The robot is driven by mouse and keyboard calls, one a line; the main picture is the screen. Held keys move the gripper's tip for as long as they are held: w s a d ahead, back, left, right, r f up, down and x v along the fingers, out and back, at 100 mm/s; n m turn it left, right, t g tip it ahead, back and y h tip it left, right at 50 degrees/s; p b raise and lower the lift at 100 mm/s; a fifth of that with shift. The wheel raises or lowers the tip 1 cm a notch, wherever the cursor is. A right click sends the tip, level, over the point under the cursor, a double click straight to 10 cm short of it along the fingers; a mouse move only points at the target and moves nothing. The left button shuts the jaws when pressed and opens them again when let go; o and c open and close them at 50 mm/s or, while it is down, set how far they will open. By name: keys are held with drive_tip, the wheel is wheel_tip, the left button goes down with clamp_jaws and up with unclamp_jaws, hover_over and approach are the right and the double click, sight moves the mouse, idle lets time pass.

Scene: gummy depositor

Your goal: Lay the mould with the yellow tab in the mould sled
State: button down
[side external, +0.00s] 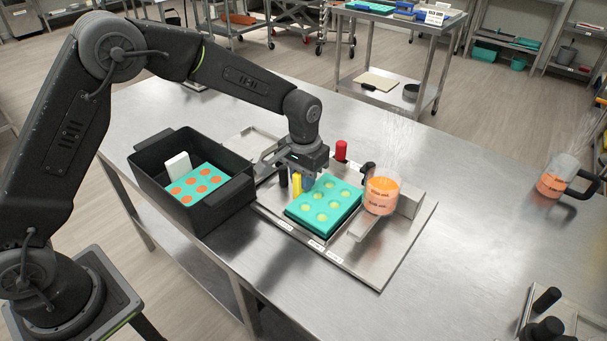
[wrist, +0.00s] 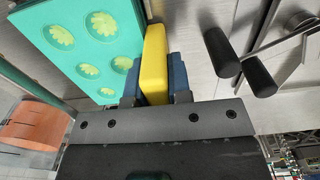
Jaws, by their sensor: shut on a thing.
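The teal mould with pale yellow-green shapes in its cavities (side external: 323,207) lies roughly level over the metal plate of the depositor. Its yellow tab (side external: 297,184) points toward my gripper (side external: 303,180). In the wrist view the yellow tab (wrist: 154,65) sits between the two blue-grey fingers of my gripper (wrist: 154,80), which is shut on it. The teal mould body (wrist: 85,40) extends to the upper left there. The mould sled is mostly hidden under the mould, and I cannot tell whether the mould touches it.
A black bin (side external: 222,212) at left holds a teal mould with orange cavities (side external: 196,184) and a white tab (side external: 178,166). A jug of orange liquid (side external: 381,194) stands close right of the held mould. A red knob (side external: 341,150) is behind. Two black handles (wrist: 258,78) are near my gripper.

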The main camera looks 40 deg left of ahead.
drive_tip(key=shift+f, duration=0.2)
drive_tip(key=c, duration=1)
unclamp_jaws()
drive_tip(key=shift+o, duration=0.2)
drive_tip(key=shift+r, duration=0.1)
wheel_tip(320, 180, up, 14)
drive_tip(key=shift+s, duration=0.1)
